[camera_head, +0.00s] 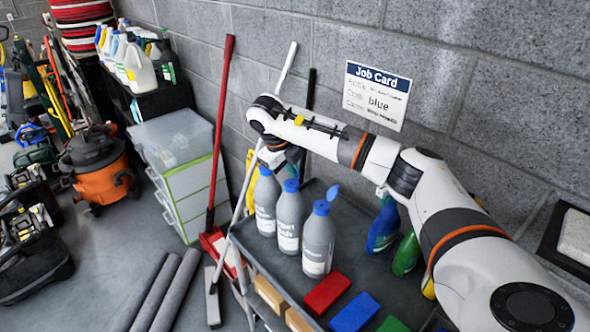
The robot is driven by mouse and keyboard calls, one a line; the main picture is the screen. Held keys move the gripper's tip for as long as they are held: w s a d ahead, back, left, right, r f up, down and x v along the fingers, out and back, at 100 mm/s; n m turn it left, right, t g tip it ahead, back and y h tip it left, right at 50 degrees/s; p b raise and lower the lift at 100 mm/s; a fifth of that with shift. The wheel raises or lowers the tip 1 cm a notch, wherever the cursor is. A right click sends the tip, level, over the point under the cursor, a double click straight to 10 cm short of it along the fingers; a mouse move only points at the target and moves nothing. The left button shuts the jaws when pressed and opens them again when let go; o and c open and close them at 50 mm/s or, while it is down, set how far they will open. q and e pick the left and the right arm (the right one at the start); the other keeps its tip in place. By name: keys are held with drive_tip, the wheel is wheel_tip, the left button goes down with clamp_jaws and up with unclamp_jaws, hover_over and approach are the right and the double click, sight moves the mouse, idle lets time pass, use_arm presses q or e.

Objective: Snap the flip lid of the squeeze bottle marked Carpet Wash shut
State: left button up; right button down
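Three grey squeeze bottles with blue tops stand upright in a row on the dark cart top. The middle bottle (290,218) has a partly readable label that seems to end in "pet" and "sh", fitting Carpet Wash; whether its lid is open is unclear. My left gripper is out of view.
Red (327,292), blue (355,312) and green pads lie at the cart's front. Blue (383,228) and green (406,254) bottles stand right, partly behind my arm. A Job Card (376,94) reading "blue" is on the wall. Red and white poles stand behind.

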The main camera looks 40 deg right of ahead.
drive_tip(key=shift+a+f+h+b, duration=0.15)
drive_tip(key=shift+a+h+b, duration=0.1)
drive_tip(key=shift+h+b, duration=0.35)
drive_tip(key=shift+a+f+h+b, duration=0.1)
drive_tip(key=shift+a+h+b, duration=0.2)
drive_tip(key=shift+h, duration=0.5)
drive_tip(key=c, duration=1.6)
unclamp_jaws()
drive_tip(key=p+v, duration=0.1)
drive_tip(key=v, duration=1.1)
drive_tip(key=shift+s, duration=0.2)
